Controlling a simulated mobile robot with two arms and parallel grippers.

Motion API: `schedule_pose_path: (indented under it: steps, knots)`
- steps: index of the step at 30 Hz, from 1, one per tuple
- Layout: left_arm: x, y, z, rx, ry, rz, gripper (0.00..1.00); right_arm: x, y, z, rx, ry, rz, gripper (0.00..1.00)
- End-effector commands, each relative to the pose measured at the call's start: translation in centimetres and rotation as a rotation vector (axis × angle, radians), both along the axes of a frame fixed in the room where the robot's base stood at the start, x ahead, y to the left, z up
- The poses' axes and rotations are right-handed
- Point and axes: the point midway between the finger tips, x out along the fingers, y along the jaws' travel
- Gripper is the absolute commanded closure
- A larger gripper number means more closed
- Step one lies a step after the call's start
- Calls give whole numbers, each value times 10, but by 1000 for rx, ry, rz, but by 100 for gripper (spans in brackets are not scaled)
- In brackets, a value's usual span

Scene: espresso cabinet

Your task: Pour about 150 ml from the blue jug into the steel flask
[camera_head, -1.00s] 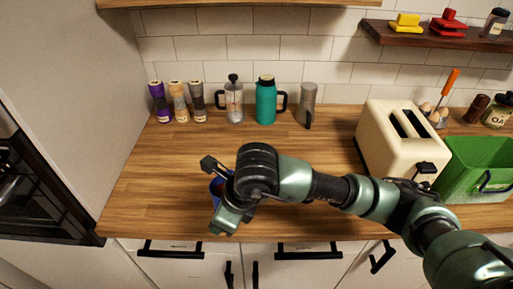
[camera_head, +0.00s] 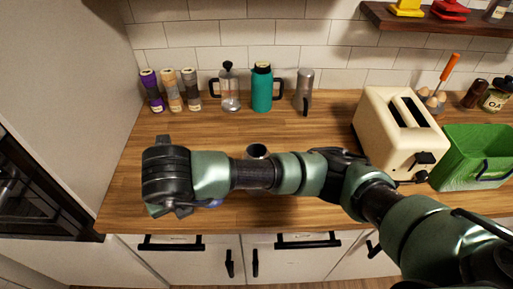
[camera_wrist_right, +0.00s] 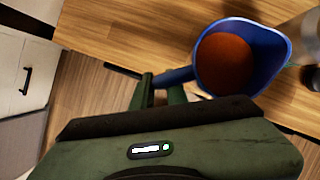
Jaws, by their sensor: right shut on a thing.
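My right gripper (camera_head: 172,206) is at the left of the counter, largely hidden behind its own wrist. In the right wrist view its fingers (camera_wrist_right: 162,88) are shut on the handle of the blue jug (camera_wrist_right: 276,62). The jug holds a brown-orange content. In the head view only a sliver of the blue jug (camera_head: 213,203) shows beside the wrist. The steel flask (camera_head: 257,151) shows its round dark top just behind my forearm; its body is hidden. A steel surface (camera_wrist_right: 304,40) also shows beside the jug at the right wrist view's edge. My left gripper is not in view.
A French press (camera_head: 230,92), a teal jug (camera_head: 262,90) and a grey steel vessel with a dark handle (camera_head: 303,92) stand along the back wall. Grinders stand back left. A toaster (camera_head: 392,135) and green crate (camera_head: 470,165) are at right.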

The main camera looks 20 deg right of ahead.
Motion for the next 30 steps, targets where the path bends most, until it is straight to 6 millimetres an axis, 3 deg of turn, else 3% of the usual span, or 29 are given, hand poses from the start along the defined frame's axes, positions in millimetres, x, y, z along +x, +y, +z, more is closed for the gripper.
schedule_pose_path:
  steps: [22, 30]
  knots:
    - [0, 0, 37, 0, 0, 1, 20, 8, -21, 40, 259, 86, -2, 100]
    - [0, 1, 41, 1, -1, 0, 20, 10, -28, 49, 341, 115, 1, 100]
